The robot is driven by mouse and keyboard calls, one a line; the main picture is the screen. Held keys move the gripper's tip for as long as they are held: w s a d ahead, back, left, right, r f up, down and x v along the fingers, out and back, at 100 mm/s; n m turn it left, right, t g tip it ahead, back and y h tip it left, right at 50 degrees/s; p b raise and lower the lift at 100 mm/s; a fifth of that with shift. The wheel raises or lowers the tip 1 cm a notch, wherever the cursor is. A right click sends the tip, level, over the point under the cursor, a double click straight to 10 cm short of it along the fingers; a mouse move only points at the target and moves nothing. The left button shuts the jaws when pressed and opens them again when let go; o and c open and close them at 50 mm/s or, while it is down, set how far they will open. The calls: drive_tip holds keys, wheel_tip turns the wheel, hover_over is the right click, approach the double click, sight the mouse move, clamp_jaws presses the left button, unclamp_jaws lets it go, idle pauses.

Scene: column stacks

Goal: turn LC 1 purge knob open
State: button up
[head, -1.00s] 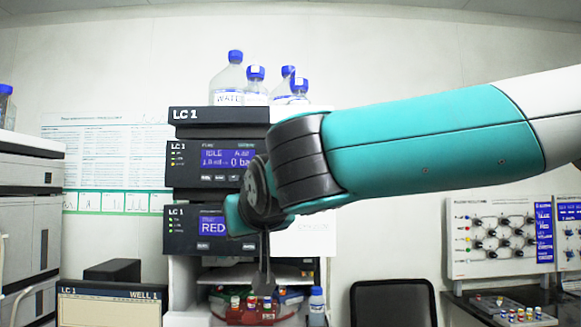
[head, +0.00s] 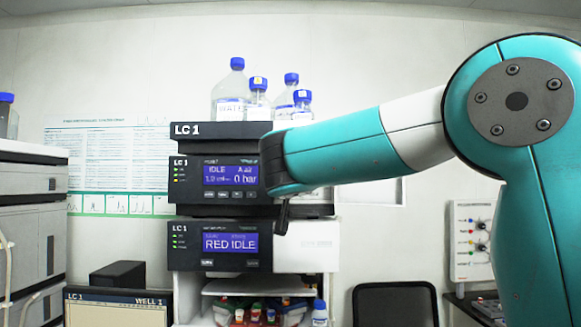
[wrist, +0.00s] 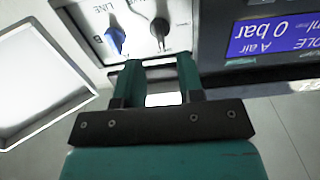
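The LC 1 pump module shows in the head view with its blue display (head: 231,175) reading IDLE and 0 bar. In the wrist view its front panel appears upside down, with a black knob (wrist: 159,29) and a blue knob (wrist: 115,41) near the word LINE. The purge label is not readable; the black knob is probably the purge knob. My gripper (wrist: 158,68) is open, its two teal fingers apart and pointing toward the panel just short of the black knob. Nothing is gripped between them. In the head view my arm hides the knobs and most of the gripper.
Blue-capped bottles (head: 230,95) stand on top of the stack. A lower LC 1 module (head: 220,245) reads RED IDLE.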

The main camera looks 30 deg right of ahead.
drive_tip(key=p+x, duration=0.2)
drive_tip(key=x, duration=0.3)
drive_tip(key=shift+w+d, duration=0.1)
drive_tip(key=shift+w, duration=0.05)
clamp_jaws()
